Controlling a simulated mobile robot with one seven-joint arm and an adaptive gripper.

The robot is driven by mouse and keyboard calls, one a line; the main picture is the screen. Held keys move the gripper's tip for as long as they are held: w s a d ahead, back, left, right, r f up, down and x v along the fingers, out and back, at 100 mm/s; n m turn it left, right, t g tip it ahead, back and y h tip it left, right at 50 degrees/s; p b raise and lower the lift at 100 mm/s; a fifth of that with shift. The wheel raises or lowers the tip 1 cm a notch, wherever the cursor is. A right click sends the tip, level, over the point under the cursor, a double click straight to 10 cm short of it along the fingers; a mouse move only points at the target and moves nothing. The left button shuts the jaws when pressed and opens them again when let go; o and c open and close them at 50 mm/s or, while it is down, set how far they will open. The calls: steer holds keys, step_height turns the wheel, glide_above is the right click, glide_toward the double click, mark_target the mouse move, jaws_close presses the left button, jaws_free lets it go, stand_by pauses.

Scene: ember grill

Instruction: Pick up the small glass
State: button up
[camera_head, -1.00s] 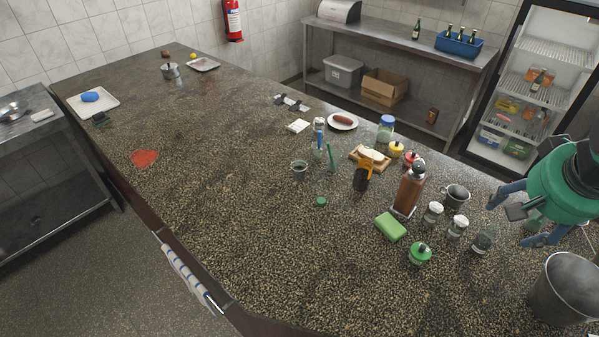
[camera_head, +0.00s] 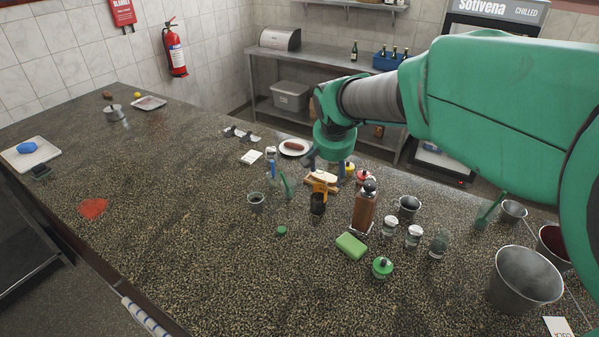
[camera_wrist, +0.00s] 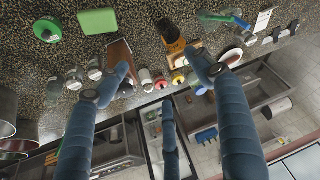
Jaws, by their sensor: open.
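The small glass (camera_head: 439,245) looks clear and stands upright on the speckled counter, right of two white-topped shakers (camera_head: 413,236). In the wrist view a small clear vessel that looks like the glass (camera_wrist: 54,88) is at the left, beside the shakers. My gripper (camera_head: 327,160) is open and empty, above the back of the counter by the wooden board, well left of and behind the glass. In the wrist view its spread fingers (camera_wrist: 163,72) have nothing between them that they hold. The glass is outside them.
The counter's left middle is mostly clear.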

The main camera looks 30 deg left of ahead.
steer(key=s+a+f+n, duration=0.15)
steer(key=a+f, duration=0.45)
steer(key=a, duration=0.8)
steer(key=p, duration=0.1)
glide_toward(256, 203)
step_height(256, 203, up, 3)
steer(key=w, duration=0.1)
steer(key=shift+w+a+f+n+g+y, duration=0.15)
steer(key=shift+a+f+n+g+y, duration=0.1)
steer(key=shift+g+y, duration=0.05)
steer(key=shift+f, duration=0.1)
steer(key=shift+x, duration=4.15)
steer(key=shift+w+f+b, duration=0.1)
steer(key=shift+f+b, duration=0.05)
steer(key=shift+b, duration=0.15)
steer(key=shift+b+x, duration=0.4)
steer(key=shift+x, duration=2.1)
steer(key=shift+c, duration=0.3)
